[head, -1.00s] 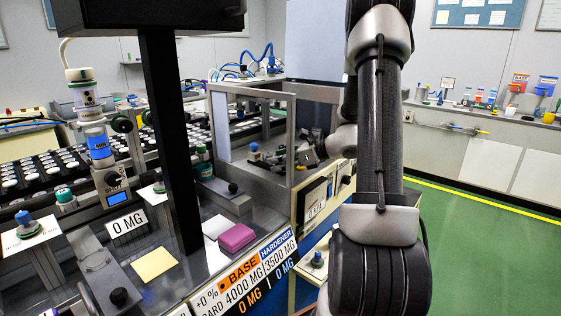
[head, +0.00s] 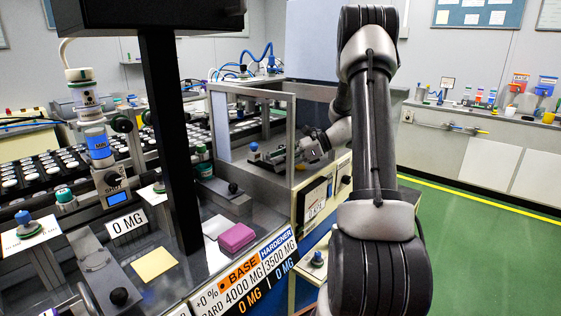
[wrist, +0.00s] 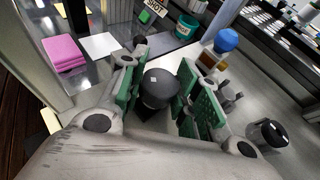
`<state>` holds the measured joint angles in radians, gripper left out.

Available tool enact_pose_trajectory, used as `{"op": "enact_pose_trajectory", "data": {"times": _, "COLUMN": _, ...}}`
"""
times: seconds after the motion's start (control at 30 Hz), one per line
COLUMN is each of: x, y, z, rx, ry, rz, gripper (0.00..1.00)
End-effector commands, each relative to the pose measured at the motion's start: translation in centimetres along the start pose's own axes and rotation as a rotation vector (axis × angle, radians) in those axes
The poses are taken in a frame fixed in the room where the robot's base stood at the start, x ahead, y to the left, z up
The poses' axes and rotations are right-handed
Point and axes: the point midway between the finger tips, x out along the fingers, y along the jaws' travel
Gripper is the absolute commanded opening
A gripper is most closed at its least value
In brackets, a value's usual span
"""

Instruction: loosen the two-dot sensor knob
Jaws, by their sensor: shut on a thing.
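In the wrist view a round black knob (wrist: 160,88) with a small pale mark on top sits between the green pads of my gripper (wrist: 160,78). The pads close on it from both sides. I cannot make out two dots on it. In the head view my gripper (head: 302,150) reaches into the framed glass enclosure (head: 292,113); the held knob is hidden there. A second black knob (wrist: 267,135) stands apart at the lower right of the wrist view.
A blue-topped knob (wrist: 227,40) stands close beyond my fingers; it also shows in the head view (head: 254,147). A pink block (wrist: 64,52) and a white sheet (wrist: 100,44) lie to the left. The enclosure's frame posts are close to my gripper.

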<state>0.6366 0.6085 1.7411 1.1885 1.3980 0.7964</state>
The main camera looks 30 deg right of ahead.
Motion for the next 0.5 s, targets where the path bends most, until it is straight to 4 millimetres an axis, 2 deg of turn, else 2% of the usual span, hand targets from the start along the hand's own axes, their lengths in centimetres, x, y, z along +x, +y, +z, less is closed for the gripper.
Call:
{"op": "enact_pose_trajectory", "data": {"times": 0.07, "x": -0.02, "y": -0.01, "z": -0.02, "rx": 0.0, "ry": 0.001, "rz": -0.001, "gripper": 0.08}}
{"op": "enact_pose_trajectory", "data": {"times": 0.1, "x": -0.02, "y": -0.01, "z": -0.02, "rx": 0.0, "ry": 0.001, "rz": -0.001, "gripper": 0.34}}
{"op": "enact_pose_trajectory", "data": {"times": 0.2, "x": -0.02, "y": 0.0, "z": -0.02, "rx": 0.0, "ry": 0.001, "rz": -0.002, "gripper": 0.52}}
{"op": "enact_pose_trajectory", "data": {"times": 0.23, "x": -0.02, "y": 0.0, "z": -0.02, "rx": 0.0, "ry": 0.001, "rz": -0.002, "gripper": 0.54}}
{"op": "enact_pose_trajectory", "data": {"times": 0.5, "x": -0.03, "y": 0.0, "z": -0.02, "rx": 0.001, "ry": 0.0, "rz": -0.002, "gripper": 0.54}}
